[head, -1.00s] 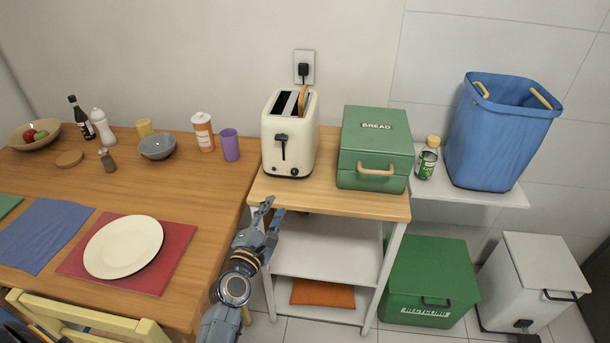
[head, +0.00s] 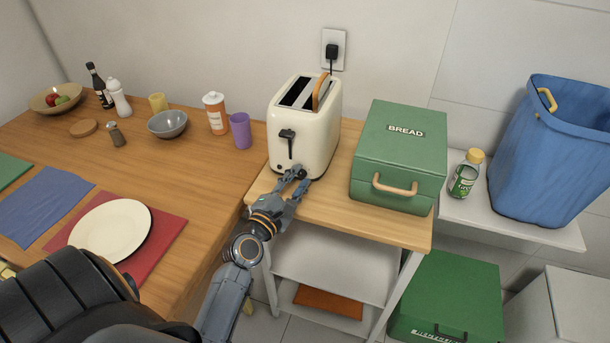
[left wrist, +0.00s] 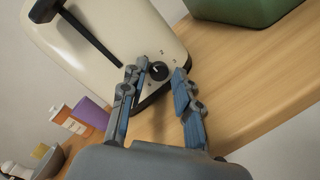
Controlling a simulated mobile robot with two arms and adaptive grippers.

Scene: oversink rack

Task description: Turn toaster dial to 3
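The cream toaster (head: 303,135) stands on the small wooden-topped cart, with a slice of bread in one slot and a black lever (head: 288,140) on its front. In the left wrist view the toaster (left wrist: 85,40) shows its black round dial (left wrist: 158,71) low on the front, with small marks around it. My left gripper (head: 294,173) is at the toaster's lower front. In the left wrist view the left gripper's fingers (left wrist: 160,74) are apart, one on each side of the dial; I cannot tell whether they touch it. The dial is hidden in the head view. My right gripper is not in view.
A green bread box (head: 400,155) stands right of the toaster on the cart top (head: 330,212). A purple cup (head: 240,131) and an orange-white bottle (head: 215,113) stand on the table to the left. The cart top's front is mostly clear.

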